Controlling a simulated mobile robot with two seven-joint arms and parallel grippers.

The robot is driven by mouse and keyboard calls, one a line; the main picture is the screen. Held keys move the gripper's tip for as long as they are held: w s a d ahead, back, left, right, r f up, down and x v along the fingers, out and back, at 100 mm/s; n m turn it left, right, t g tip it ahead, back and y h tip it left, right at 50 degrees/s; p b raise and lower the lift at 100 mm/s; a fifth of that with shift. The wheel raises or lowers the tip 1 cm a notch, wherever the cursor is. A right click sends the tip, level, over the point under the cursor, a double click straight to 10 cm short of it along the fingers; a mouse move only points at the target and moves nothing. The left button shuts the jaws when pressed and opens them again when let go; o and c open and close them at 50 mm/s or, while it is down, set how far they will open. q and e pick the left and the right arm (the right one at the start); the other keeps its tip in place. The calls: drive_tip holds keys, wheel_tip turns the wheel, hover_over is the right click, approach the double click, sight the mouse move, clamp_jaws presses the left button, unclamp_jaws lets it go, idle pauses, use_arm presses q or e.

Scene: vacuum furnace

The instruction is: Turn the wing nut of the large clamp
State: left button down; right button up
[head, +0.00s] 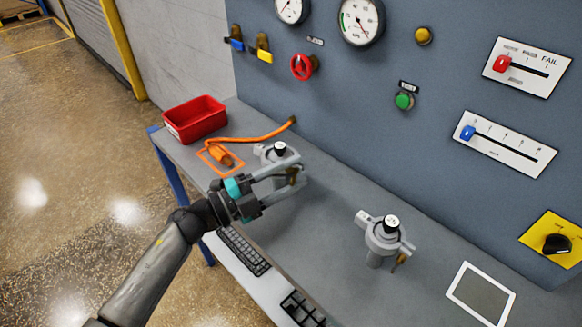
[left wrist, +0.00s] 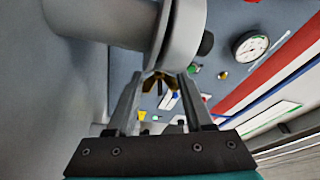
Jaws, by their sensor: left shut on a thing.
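A grey clamp (head: 268,150) with a black-and-white cap stands on the bench, partly hidden behind my left gripper (head: 296,175). A brass wing nut (head: 292,176) on it sits between the two fingers. In the left wrist view the wing nut (left wrist: 160,80) shows between the fingertips, below the grey clamp flange (left wrist: 183,35). My left gripper is shut on this wing nut. A second grey clamp (head: 380,238) stands further right, with its own brass wing nut (head: 400,260). I cannot tell by size which clamp is the large one. My right gripper is not in view.
A red bin (head: 195,118), an orange hose (head: 250,139) and an orange frame lie at the bench's far left. The blue-grey panel (head: 400,130) with gauges, valves and sliders rises behind. A keyboard (head: 243,250) sits on a lower shelf.

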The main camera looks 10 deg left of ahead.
use_arm(q)
drive_tip(key=shift+r+m+p, duration=0.2)
drive_tip(key=shift+m+p, duration=0.1)
drive_tip(key=shift+m, duration=0.2)
drive_tip(key=shift+m+g+y+p, duration=0.3)
drive_tip(key=shift+m+g+p, duration=0.1)
drive_tip(key=shift+m+p, duration=0.25)
drive_tip(key=shift+m+g+p, duration=0.3)
drive_tip(key=shift+m+p, duration=0.3)
drive_tip(key=shift+m, duration=0.05)
drive_tip(key=shift+f, duration=0.15)
drive_tip(key=shift+c, duration=1.4)
unclamp_jaws()
drive_tip(key=shift+a, duration=0.1)
